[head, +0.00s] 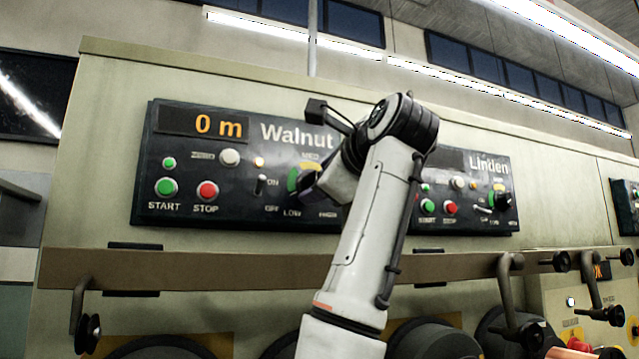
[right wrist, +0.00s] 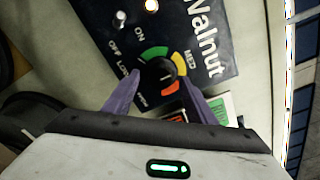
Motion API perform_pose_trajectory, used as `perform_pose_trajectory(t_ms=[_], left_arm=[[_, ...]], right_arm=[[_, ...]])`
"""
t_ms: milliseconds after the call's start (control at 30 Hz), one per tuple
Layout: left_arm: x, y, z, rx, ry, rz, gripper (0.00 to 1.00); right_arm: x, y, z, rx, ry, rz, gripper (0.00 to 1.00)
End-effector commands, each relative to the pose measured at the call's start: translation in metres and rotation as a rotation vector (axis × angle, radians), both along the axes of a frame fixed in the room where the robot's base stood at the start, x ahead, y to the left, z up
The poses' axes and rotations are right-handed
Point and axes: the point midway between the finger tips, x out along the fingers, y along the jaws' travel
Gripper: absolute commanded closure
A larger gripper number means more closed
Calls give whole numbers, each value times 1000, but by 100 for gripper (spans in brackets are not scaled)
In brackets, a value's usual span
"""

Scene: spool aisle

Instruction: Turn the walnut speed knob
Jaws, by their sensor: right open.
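The walnut speed knob (right wrist: 158,75) is black and round, inside a green, yellow and red arc on the dark Walnut panel (head: 235,190). In the right wrist view it sits between the two purple fingers of my right gripper (right wrist: 159,78), one on each side. The jaws are open; I cannot tell whether either finger touches the knob. In the head view my right gripper (head: 314,186) and arm hide the knob; part of the arc shows beside it. The knob's pointer is too small to read surely. My left gripper is not in view.
The Walnut panel has a display (head: 218,124) reading 0 m, a green START button (head: 166,187), a red STOP button (head: 207,190) and a toggle switch (head: 260,185). The Linden panel (head: 485,190) is to the right. A rail (head: 200,270) with hooks runs below.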

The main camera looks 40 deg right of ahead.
Motion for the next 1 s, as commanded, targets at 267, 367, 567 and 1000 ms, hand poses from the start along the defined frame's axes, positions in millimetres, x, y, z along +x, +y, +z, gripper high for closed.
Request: perform_pose_trajectory(t_ms=[267, 367, 567, 1000], left_arm=[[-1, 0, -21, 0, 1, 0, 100], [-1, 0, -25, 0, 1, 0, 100], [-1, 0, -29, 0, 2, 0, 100], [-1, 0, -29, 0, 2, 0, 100]], right_arm=[[-54, 13, -2, 1, -6, 2, 49], [-70, 17, -2, 0, -3, 1, 49], [-88, 21, -1, 1, -1, 1, 49], [-91, 22, -1, 1, 1, 1, 49]])
